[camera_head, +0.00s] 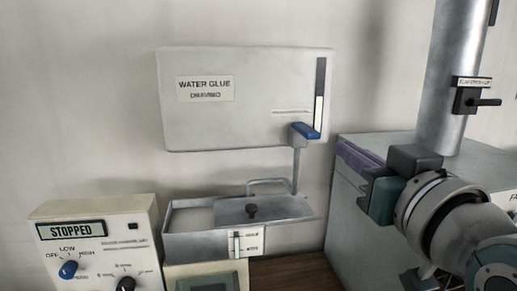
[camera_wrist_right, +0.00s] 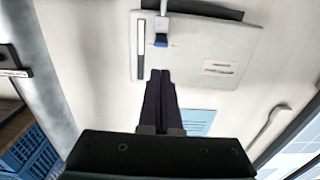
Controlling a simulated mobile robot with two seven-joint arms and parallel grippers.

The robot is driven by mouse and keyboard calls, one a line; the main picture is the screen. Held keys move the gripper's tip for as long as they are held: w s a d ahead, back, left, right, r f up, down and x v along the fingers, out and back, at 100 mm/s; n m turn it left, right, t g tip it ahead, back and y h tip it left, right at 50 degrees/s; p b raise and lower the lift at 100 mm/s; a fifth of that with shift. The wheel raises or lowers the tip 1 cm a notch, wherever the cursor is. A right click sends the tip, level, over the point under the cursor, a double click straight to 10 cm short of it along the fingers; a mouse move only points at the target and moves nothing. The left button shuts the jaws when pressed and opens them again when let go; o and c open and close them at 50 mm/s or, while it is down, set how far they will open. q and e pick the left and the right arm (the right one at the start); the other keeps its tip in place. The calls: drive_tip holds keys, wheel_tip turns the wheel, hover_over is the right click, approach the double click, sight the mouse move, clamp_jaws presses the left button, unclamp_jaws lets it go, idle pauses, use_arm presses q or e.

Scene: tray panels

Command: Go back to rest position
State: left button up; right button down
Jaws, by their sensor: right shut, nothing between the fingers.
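My right gripper (camera_head: 344,149) is in front of the grey box at the right of the head view. Its fingers point left, toward the wall panel, and touch nothing that I can see. In the right wrist view its two dark fingers (camera_wrist_right: 160,75) lie together with nothing between them. My left gripper is in neither view.
A "WATER GLUE" wall panel (camera_head: 247,115) has a blue lever (camera_head: 305,131) at its lower right. Below are a metal tray (camera_head: 190,246) and a control box (camera_head: 90,215) reading "STOPPED". A grey box (camera_head: 350,215) and a vertical metal pipe (camera_head: 450,80) stand at the right.

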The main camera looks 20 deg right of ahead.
drive_tip(key=s+a+f+n+g+y, duration=0.2)
drive_tip(key=s+a+f+g, duration=0.2)
drive_tip(key=s+f+g, duration=0.35)
drive_tip(key=s+a+f+n+g+y, duration=0.2)
drive_tip(key=s+a+f+g, duration=0.25)
drive_tip(key=s+f, duration=0.55)
drive_tip(key=s+r+g+p, duration=0.1)
drive_tip(key=s+r+p, duration=0.1)
drive_tip(key=r+p, duration=1.2)
drive_tip(key=s+r+g+p, duration=0.1)
drive_tip(key=r+p, duration=1.3)
drive_tip(key=shift+s+d+r+n, duration=0.25)
drive_tip(key=shift+s+r+n, duration=0.05)
drive_tip(key=shift+s+r, duration=0.1)
